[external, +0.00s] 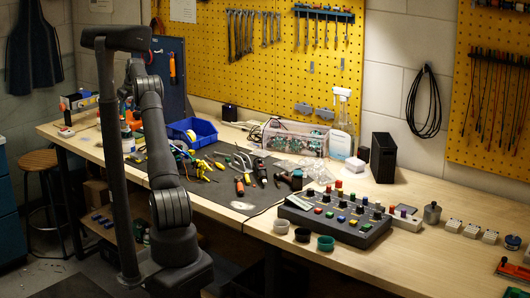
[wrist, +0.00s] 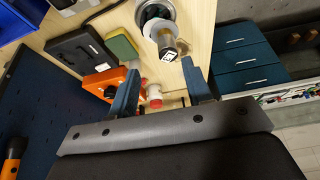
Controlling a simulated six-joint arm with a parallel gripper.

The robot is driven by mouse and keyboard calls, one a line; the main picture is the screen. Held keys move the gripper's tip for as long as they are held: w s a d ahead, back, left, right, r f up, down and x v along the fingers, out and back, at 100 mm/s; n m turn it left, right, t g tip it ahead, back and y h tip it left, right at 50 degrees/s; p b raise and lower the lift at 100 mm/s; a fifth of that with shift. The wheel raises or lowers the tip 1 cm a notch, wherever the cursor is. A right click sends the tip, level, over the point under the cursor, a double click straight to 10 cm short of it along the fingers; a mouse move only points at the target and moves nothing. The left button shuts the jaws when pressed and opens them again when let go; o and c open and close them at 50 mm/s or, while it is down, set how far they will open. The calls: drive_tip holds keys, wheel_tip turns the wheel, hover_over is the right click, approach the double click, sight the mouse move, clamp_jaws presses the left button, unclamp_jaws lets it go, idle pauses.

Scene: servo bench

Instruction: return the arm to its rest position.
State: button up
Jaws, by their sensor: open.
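In the wrist view my gripper (wrist: 160,88) shows as two dark blue fingers spread well apart, with nothing held between them. Beyond the fingers lie the wooden bench edge and some bench items. In the external view my arm (external: 170,205) rises from its base at the front edge of the bench and stands folded upright at the left. My fingertips cannot be made out there; arm parts cover that area.
In the wrist view a white roll-like item (wrist: 163,34), an orange tool (wrist: 103,82) and a black case (wrist: 82,50) lie beyond the fingers. A blue bin (external: 192,132), hand tools on a dark mat and a control box (external: 337,217) occupy the bench.

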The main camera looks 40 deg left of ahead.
drive_tip(key=x, duration=0.7)
drive_tip(key=shift+a+f, duration=0.1)
drive_tip(key=shift+f, duration=0.15)
drive_tip(key=r, duration=0.5)
drive_tip(key=shift+w+d, duration=0.2)
drive_tip(key=w+d+r, duration=0.6)
drive_tip(key=d+r, duration=0.1)
drive_tip(key=d, duration=0.3)
drive_tip(key=w+d+f+m+t, duration=0.2)
drive_tip(key=w+d+m, duration=0.3)
drive_tip(key=w+d, duration=1.4)
drive_tip(key=w+d+f+m+h, duration=0.1)
drive_tip(key=w+d+m, duration=0.2)
drive_tip(key=d, duration=1.3)
drive_tip(key=w+d+f+m+t+h, duration=0.1)
drive_tip(key=w+d, duration=0.5)
drive_tip(key=d, duration=1)
drive_tip(key=shift+f+m+t, duration=0.2)
drive_tip(key=shift+m+t, duration=0.1)
drive_tip(key=shift+m, duration=0.6)
drive_tip(key=shift+o, duration=0.4)
drive_tip(key=shift+d, duration=0.1)
